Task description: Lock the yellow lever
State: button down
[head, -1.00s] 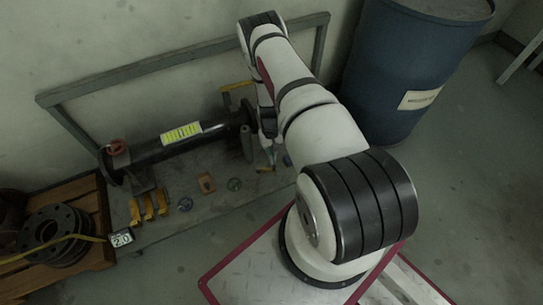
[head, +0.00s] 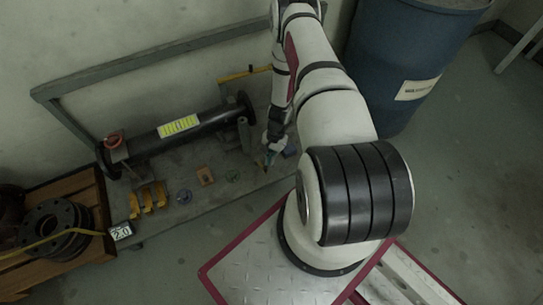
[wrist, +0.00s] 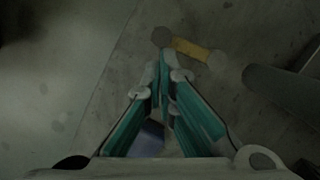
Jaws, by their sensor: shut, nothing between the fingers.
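A long yellow bar, probably the yellow lever (head: 245,74), shows in the head view behind the right end of the dark pipe (head: 205,124). Its right end meets my arm's outline. My gripper (head: 268,163) is in front of the pipe's right end, low over the bench and apart from the bar. In the wrist view the teal fingers of my gripper (wrist: 163,75) come together at the tips, shut and empty. A small yellow piece with a grey round end (wrist: 190,48) lies just beyond the tips there. I cannot tell whether it is part of the lever.
A greenish upright cylinder (head: 243,134) stands left of my gripper; a blue item (head: 290,150) is to its right. Several yellow brackets (head: 148,197) and small parts lie on the bench (head: 215,195). A blue drum (head: 395,70) stands right of my arm.

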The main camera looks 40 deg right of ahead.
jog(key=shift+s+a+m, duration=0.15)
jog(key=shift+a+m, duration=0.15)
jog(key=shift+m, duration=0.3)
dwell(0.3)
jog(key=p+v, duration=0.5)
jog(key=v, duration=0.5)
dwell(0.4)
